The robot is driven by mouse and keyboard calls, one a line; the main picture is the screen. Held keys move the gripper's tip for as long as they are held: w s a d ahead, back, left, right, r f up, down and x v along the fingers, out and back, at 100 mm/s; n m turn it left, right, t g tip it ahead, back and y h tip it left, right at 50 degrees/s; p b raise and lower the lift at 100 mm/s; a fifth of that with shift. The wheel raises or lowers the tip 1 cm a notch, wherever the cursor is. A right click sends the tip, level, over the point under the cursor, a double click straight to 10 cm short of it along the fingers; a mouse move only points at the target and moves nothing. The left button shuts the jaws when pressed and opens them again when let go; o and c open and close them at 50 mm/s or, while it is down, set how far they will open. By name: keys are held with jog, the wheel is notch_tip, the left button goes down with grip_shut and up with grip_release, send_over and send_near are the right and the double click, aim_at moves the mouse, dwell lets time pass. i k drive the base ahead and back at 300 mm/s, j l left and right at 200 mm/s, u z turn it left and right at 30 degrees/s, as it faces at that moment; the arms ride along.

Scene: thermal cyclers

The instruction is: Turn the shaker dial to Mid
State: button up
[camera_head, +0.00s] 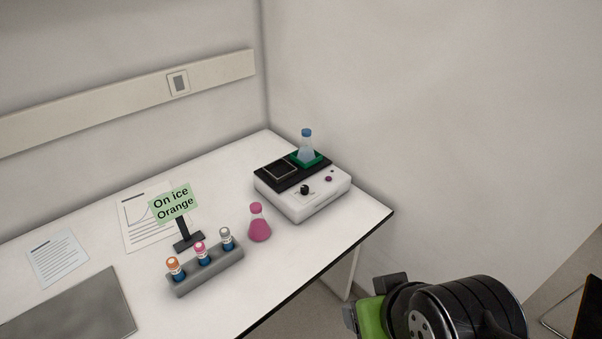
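The shaker (300,203) is a white box with a black top, standing near the back right corner of the table. Its black dial (305,189) is on the sloped front panel. The marks around the dial are too small to read. A flask with clear pale blue contents and a blue cap (306,147) stands on a green holder on top of the shaker. My gripper (369,298) is at the bottom right, beyond the table's front edge and well apart from the shaker. Its two dark fingers are spread apart, with nothing seen between them.
A pink flask (259,224) stands left of the shaker's front. Papers (57,257) and a grey plate (75,310) lie at left. The wall is close behind the shaker.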

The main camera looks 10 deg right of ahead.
aim_at(304, 188)
jog(key=i+l+u, duration=0.4)
jog(key=i+l, duration=0.4)
jog(key=i, duration=0.1)
